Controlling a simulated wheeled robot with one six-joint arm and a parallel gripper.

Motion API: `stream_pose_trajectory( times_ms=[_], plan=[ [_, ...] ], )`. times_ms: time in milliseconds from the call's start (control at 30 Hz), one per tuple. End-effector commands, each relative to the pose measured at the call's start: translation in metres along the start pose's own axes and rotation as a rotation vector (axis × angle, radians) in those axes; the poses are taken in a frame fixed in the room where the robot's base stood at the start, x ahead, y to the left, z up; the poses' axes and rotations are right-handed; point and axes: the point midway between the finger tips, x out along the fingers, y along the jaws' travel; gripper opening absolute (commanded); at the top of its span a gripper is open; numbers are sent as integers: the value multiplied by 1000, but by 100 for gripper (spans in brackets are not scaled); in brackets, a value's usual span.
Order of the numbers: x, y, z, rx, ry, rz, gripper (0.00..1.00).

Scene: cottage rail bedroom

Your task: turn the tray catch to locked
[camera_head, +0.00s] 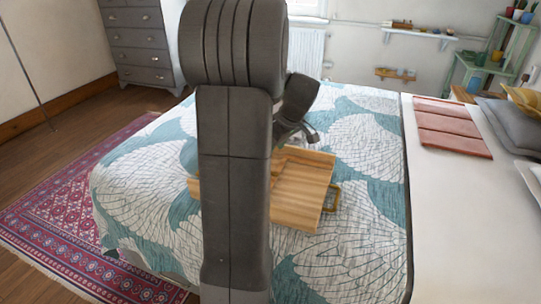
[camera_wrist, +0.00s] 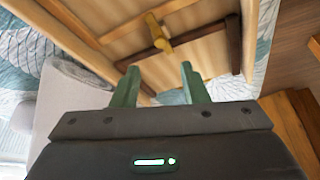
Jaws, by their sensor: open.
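The wooden tray (camera_head: 300,190) lies on the bed, partly hidden behind my arm in the head view. In the wrist view its light wood (camera_wrist: 120,20) fills the upper middle, with dark brown strips. A small ochre catch (camera_wrist: 158,34) sits on that wood, above and apart from my fingertips in the picture. Its locked or unlocked position is not clear. My gripper (camera_wrist: 159,72) is open, its two green fingers apart with nothing between them. In the head view the catch cannot be made out, and my wrist is over the tray's far side.
The bed (camera_head: 350,255) has a teal and white patterned quilt. A brass-coloured handle (camera_head: 332,198) is at the tray's right edge. A folded reddish cloth (camera_head: 452,130) and grey pillows (camera_head: 512,118) lie to the right. A patterned rug (camera_head: 70,225) covers the floor at left.

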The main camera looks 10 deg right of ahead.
Motion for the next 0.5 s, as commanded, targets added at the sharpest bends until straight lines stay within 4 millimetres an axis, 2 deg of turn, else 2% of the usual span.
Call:
stream_pose_trajectory(
  times_ms=[33,200,333,500],
  plan=[
    [-13,0,-1,0,2,3,40],
    [-39,1,0,1,2,2,40],
    [-48,0,0,1,1,1,40],
    [-50,0,0,0,0,-1,40]
  ],
)
